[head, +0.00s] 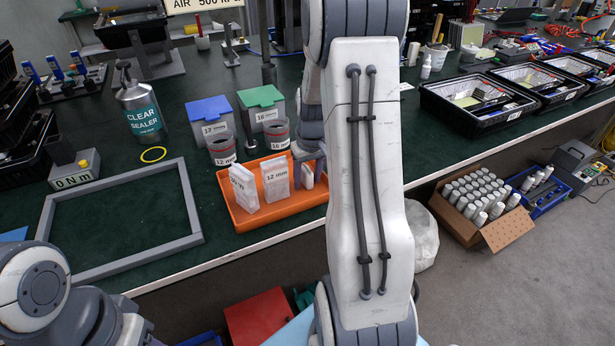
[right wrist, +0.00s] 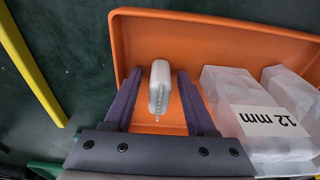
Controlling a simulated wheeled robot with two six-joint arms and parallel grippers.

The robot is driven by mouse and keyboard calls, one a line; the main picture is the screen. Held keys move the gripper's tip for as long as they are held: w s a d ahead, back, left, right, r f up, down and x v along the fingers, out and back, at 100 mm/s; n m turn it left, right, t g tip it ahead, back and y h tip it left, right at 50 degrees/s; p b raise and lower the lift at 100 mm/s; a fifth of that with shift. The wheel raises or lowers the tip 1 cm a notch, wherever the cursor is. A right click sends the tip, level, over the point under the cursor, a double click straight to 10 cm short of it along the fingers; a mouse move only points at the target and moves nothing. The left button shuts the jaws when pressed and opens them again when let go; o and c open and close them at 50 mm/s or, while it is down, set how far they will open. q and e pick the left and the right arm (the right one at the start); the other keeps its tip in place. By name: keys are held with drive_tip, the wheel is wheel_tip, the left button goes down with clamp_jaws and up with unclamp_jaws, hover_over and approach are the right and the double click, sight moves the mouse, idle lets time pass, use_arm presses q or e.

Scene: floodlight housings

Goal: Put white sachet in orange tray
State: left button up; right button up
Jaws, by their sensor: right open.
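The orange tray (head: 270,222) lies on the green bench near its front edge; its wall also shows in the right wrist view (right wrist: 215,32). A small white sachet (head: 307,178) stands at the tray's right end. In the right wrist view the sachet (right wrist: 160,88) is upright between the fingers of my right gripper (right wrist: 157,72), inside the tray's outline. The fingers are open, with a gap on each side of it. In the head view my right gripper (head: 308,164) points down there, partly hidden by my arm. My left gripper is out of view.
Labelled cups (head: 222,148) and lidded bins (head: 210,115) stand behind. A grey frame (head: 192,200) lies to the left.

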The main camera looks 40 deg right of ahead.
sight(310, 173)
drive_tip(key=r, duration=0.4)
drive_tip(key=s+r+p, duration=0.1)
drive_tip(key=r, duration=0.3)
drive_tip(key=r+p, duration=0.1)
drive_tip(key=r, duration=0.3)
drive_tip(key=shift+s+a+r, duration=0.15)
drive_tip(key=shift+s, duration=0.05)
drive_tip(key=s+a+n+y, duration=0.1)
drive_tip(key=s+a+n, duration=0.15)
drive_tip(key=a, duration=0.85)
drive_tip(key=s+a+n, duration=0.1)
drive_tip(key=a+n, duration=0.2)
drive_tip(key=a, duration=0.8)
drive_tip(key=s+a+n, duration=0.2)
drive_tip(key=s+a, duration=0.4)
drive_tip(key=s, duration=0.2)
drive_tip(key=s+a+f+n+g, duration=0.1)
drive_tip(key=s+a+n, duration=0.1)
drive_tip(key=s+a, duration=0.3)
drive_tip(key=s, duration=0.3)
drive_tip(key=shift+s+a+f, duration=0.15)
drive_tip(key=shift+a+f, duration=0.05)
drive_tip(key=shift+a, duration=0.15)
drive_tip(key=shift+n, duration=0.25)
